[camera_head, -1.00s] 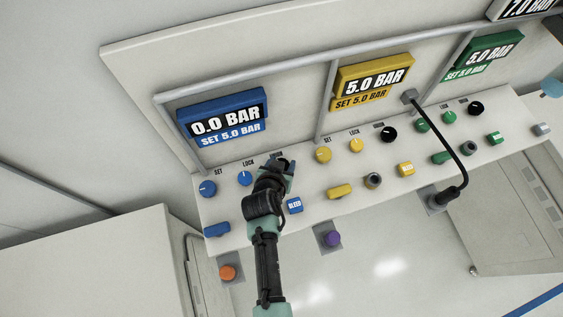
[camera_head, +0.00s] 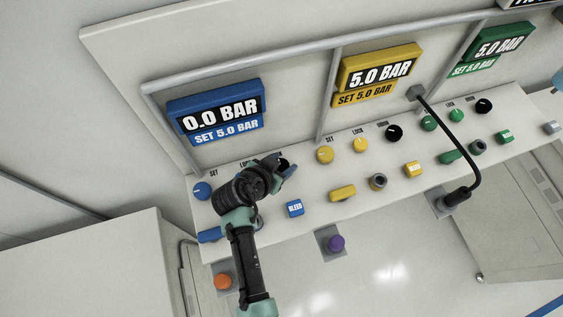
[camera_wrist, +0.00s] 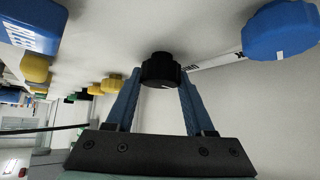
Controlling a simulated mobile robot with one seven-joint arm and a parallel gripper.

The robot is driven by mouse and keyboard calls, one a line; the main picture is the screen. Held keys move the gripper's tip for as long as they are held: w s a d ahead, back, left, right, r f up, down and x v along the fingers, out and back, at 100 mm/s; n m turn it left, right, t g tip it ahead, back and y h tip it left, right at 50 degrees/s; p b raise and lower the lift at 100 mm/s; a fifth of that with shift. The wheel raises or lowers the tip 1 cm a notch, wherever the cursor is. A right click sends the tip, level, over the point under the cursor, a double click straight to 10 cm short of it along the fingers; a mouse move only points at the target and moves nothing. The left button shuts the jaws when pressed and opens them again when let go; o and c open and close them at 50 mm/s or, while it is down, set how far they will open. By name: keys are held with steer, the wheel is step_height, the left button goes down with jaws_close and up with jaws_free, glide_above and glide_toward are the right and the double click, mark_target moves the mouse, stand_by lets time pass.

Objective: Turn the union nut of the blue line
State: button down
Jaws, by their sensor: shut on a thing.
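The union nut of the blue line is a black ribbed knob (camera_wrist: 160,68) with a white mark. In the wrist view it sits between the blue fingertips of my gripper (camera_wrist: 161,80), which is shut on it. In the head view my gripper (camera_head: 284,168) reaches the panel below the blue display, and the nut is largely hidden there. The blue display (camera_head: 217,112) reads 0.0 BAR, SET 5.0 BAR. A blue knob (camera_wrist: 283,32) stands to the right of the nut in the wrist view.
The blue set knob (camera_head: 202,191), a blue bar handle (camera_head: 209,235) and the blue bleed block (camera_head: 295,208) are close to my arm. The yellow knob (camera_head: 325,155) stands to the right. A black cable (camera_head: 470,145) hangs farther right.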

steer(key=shift+c, duration=1.3)
jaws_free()
steer(key=shift+r, duration=0.1)
steer(key=b+v, duration=0.1)
steer(key=v, duration=1.1)
steer(key=shift+s+a+r+b, duration=0.25)
steer(key=shift+s+b, duration=0.05)
steer(key=shift+b, duration=0.05)
